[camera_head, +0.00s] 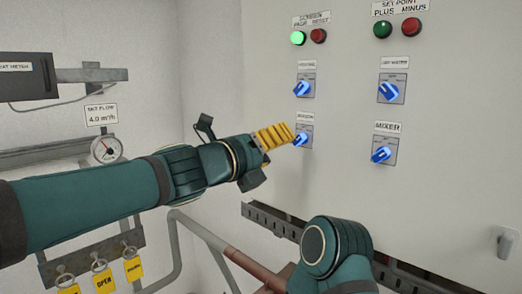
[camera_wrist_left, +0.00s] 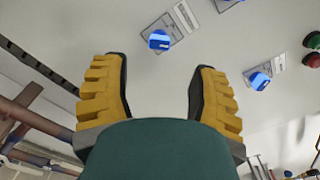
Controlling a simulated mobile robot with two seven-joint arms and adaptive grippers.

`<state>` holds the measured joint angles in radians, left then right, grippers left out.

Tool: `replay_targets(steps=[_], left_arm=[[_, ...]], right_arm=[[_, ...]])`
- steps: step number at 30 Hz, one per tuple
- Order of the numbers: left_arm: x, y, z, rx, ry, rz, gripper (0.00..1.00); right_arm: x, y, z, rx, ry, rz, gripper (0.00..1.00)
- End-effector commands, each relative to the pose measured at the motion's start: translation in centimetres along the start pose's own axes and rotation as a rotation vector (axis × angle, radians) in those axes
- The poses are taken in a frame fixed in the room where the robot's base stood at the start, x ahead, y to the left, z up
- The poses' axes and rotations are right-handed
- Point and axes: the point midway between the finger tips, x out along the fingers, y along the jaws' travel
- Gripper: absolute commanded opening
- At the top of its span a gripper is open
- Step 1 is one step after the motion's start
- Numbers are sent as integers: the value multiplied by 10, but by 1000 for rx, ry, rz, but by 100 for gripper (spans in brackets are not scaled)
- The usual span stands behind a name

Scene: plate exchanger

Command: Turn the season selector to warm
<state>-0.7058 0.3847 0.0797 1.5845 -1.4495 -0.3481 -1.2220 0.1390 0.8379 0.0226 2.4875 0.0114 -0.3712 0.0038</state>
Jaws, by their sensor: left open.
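The season selector (camera_head: 300,139) is a blue knob on a small grey plate under a "SEASON" label, low in the left column of the panel. Its handle looks tilted in the head view; its position marks are too small to read. My left gripper (camera_head: 281,135) has yellow ribbed fingers, and their tips are just left of the knob. In the left wrist view the gripper (camera_wrist_left: 158,68) is open and empty. The selector (camera_wrist_left: 159,40) shows beyond the tips, between the two fingers. My right gripper is not in view.
The heating knob (camera_head: 304,89) is directly above the season selector. The mixer knob (camera_head: 381,154) and another blue knob (camera_head: 388,92) are to the right. A lit green button (camera_head: 298,38) and red button (camera_head: 318,36) are above. A slotted rail (camera_head: 272,219) runs below.

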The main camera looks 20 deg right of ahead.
Motion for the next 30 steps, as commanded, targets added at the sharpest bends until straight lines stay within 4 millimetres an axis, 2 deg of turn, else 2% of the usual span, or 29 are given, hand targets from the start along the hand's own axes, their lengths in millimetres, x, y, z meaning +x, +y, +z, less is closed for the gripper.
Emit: replay_targets(steps=[3, 9, 25, 28, 30], left_arm=[[-18, 0, 0, 1, 0, 1, 60], [-32, -1, 0, 1, 0, -1, 60], [-33, 2, -1, -5, 1, 2, 60], [-32, 20, -7, -68, 4, 24, 60], [-32, 47, -16, -167, 5, 60, 60]], right_arm=[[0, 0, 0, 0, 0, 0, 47], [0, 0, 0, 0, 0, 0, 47], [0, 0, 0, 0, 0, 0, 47], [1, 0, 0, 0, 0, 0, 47], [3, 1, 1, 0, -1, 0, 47]])
